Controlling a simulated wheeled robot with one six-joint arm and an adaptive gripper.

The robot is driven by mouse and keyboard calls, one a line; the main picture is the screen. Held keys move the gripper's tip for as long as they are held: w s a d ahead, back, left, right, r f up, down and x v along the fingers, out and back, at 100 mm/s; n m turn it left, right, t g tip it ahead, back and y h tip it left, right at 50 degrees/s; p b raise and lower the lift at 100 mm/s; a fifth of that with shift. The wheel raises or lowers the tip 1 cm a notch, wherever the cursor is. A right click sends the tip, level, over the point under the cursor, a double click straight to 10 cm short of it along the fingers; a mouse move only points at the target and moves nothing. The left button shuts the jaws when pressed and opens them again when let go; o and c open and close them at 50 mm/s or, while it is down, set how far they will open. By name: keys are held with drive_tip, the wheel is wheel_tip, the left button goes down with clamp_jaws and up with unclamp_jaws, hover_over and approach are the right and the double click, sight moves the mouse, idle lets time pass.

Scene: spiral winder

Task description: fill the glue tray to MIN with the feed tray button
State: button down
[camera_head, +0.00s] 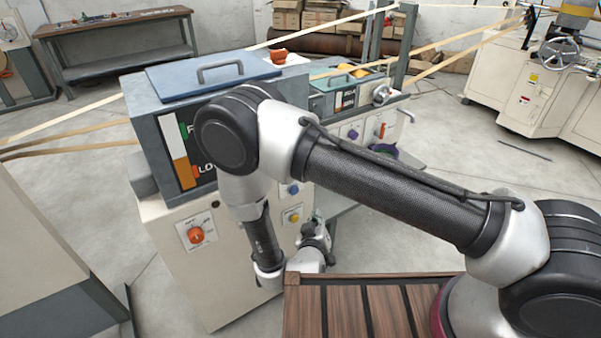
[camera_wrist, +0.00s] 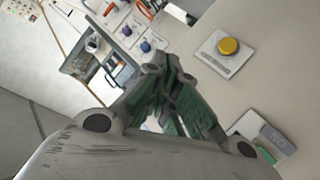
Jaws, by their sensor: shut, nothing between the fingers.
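The cream glue unit (camera_head: 185,275) stands in front of me in the head view. A yellow push button (camera_head: 293,216) and a blue button (camera_head: 293,188) sit on its panel. The yellow button (camera_wrist: 229,46) also shows in the wrist view, on a white plate whose lettering I cannot read. My gripper (camera_head: 318,238) is close to the panel, just right of and below the yellow button. In the wrist view my gripper (camera_wrist: 158,70) is shut and empty, with the button ahead and to its right, apart from it. I cannot make out the glue tray's level or MIN mark.
The tank's level gauge (camera_head: 182,152) shows white above orange. An orange knob (camera_head: 196,235) is on the panel's left. A blue lid with a handle (camera_head: 215,75) covers the tank. A wooden slatted deck (camera_head: 345,305) lies below. Paper strips (camera_head: 65,135) run across the scene.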

sight(294, 191)
drive_tip(key=shift+d, duration=0.1)
drive_tip(key=w+a, duration=0.5)
drive_tip(key=w, duration=0.2)
idle(0.4)
drive_tip(key=shift+w, duration=0.15)
idle(1.2)
drive_tip(key=shift+w+a, duration=0.25)
drive_tip(key=shift+w+a, duration=0.25)
drive_tip(key=shift+w, duration=0.1)
idle(1.7)
idle(2.3)
drive_tip(key=shift+s+d, duration=0.5)
drive_tip(key=shift+s, duration=0.2)
